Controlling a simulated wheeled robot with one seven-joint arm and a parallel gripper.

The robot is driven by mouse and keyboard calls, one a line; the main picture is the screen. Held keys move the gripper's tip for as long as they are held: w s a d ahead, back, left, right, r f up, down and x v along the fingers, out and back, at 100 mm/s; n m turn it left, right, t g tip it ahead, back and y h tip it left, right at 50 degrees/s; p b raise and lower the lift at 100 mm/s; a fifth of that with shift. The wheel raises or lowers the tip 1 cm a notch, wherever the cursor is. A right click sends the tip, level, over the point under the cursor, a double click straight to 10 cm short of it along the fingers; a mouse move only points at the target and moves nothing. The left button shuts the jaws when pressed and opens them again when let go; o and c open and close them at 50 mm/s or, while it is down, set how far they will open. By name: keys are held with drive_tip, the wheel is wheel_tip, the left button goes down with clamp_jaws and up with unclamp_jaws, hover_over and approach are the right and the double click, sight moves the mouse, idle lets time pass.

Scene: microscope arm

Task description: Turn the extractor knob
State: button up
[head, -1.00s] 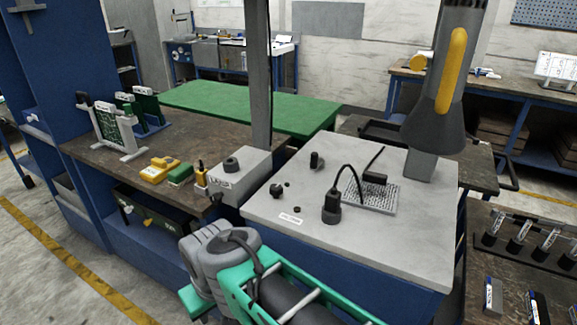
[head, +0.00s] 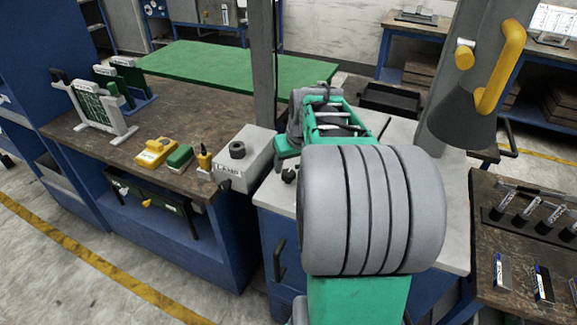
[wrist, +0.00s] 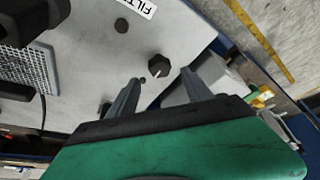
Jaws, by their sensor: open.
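In the wrist view, a dark faceted knob (wrist: 159,66) with a white pointer line stands on the pale worktop (wrist: 95,60). I take it for the extractor knob, though no label on it is readable. My gripper (wrist: 160,80) is open, its two grey fingers spread and empty. The knob appears just beyond the fingertips, between them in the picture; the height gap cannot be told. In the head view, my arm covers most of the worktop, and the fingers are hidden. The extractor hood (head: 462,115) with its yellow handle (head: 502,65) stands behind right.
A light grey box (head: 245,158) with a dark round knob on top stands left of the worktop. A label (wrist: 137,5) and a mesh plate (wrist: 25,64) lie on the worktop, with black fittings nearby. A yellow item (head: 155,152) and a green item (head: 180,157) sit on the brown bench.

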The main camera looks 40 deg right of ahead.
sight(288, 172)
drive_tip(key=x, duration=0.5)
drive_tip(key=shift+p, duration=0.3)
drive_tip(key=shift+r, duration=0.1)
drive_tip(key=shift+c, duration=0.5)
clamp_jaws()
